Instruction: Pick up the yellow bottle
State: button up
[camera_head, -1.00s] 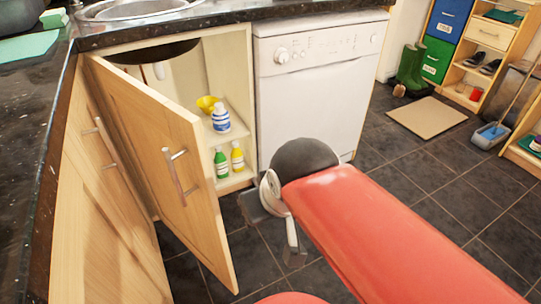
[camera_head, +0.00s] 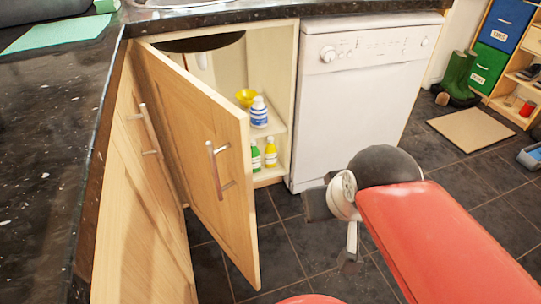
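The yellow bottle (camera_head: 271,154) has a white cap and stands upright on the cabinet floor under the sink, near its right wall. A green bottle (camera_head: 255,157) stands just left of it, partly hidden by the open door. My gripper (camera_head: 349,262) hangs over the floor tiles in front of the dishwasher, to the right of the cabinet opening and apart from the bottles. One finger shows clearly pointing down; I cannot tell how far apart the fingers are. I see nothing held.
The wooden cabinet door (camera_head: 209,150) stands open, jutting into the room left of the bottles. A shelf above them holds a blue-and-white bottle (camera_head: 259,112) and a yellow bowl (camera_head: 246,97). The dishwasher (camera_head: 352,95) adjoins on the right. Floor tiles in front are clear.

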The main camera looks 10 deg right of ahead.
aim_at(270, 151)
jog(key=i+l+u, duration=0.35)
jog(key=l, duration=0.55)
jog(key=l+u, duration=0.35)
jog(key=l, duration=0.6)
jog(key=i+l+u, duration=0.1)
jog(key=l+u, duration=0.2)
jog(key=l, duration=0.7)
